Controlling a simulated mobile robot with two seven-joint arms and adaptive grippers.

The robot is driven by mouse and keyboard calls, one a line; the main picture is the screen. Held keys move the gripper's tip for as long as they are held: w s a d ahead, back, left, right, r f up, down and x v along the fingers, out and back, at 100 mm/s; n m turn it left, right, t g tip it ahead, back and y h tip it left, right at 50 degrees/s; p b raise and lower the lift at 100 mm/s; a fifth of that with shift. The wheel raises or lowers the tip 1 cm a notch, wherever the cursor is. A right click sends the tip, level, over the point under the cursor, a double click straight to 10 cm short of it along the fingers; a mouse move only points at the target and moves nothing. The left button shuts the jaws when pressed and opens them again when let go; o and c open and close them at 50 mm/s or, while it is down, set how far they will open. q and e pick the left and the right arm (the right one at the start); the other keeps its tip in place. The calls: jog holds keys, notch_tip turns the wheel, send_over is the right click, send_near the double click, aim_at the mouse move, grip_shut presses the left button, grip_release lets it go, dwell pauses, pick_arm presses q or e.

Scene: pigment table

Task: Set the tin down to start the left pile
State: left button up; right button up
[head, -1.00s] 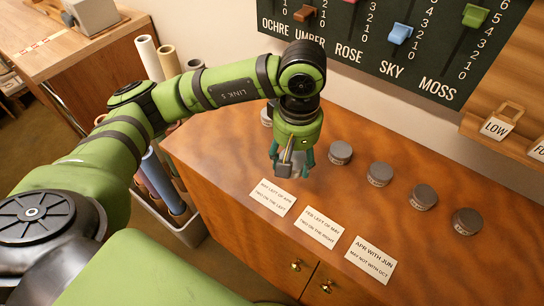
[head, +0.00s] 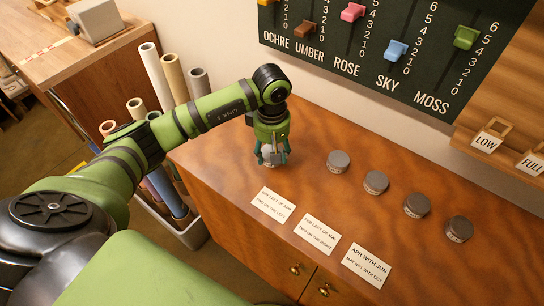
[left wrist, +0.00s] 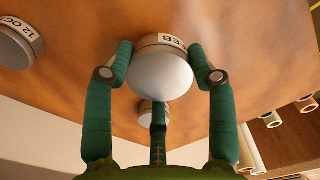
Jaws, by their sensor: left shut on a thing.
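My left gripper (head: 272,158) is shut on a grey tin over the left end of the wooden cabinet top. In the left wrist view the fingers (left wrist: 160,75) close around the held tin (left wrist: 162,42), whose label partly reads "EB". I cannot tell whether the tin touches the cabinet top. Several dark-lidded tins stand in a row to its right: (head: 338,160), (head: 375,182), (head: 416,205), (head: 458,229). In the left wrist view a tin labelled "12 OC" (left wrist: 15,45) stands at the left, and another tin (left wrist: 146,110) is partly hidden by a finger. My right gripper is out of view.
Three white cards, left (head: 273,204), middle (head: 318,233) and right (head: 365,266), lie along the cabinet's front. A slider board (head: 370,60) hangs on the wall behind. Paper rolls (head: 155,70) stand left of the cabinet. The cabinet top between tins and cards is clear.

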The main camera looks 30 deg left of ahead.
pick_arm(q)
notch_tip(320, 180, down, 3)
jog(key=shift+f+p, duration=0.2)
jog(key=shift+p, duration=0.5)
jog(key=shift+f, duration=0.2)
jog(key=shift+f, duration=0.1)
jog(key=shift+f+b, duration=0.15)
jog(key=shift+b, duration=0.15)
jog(key=o, duration=1.2)
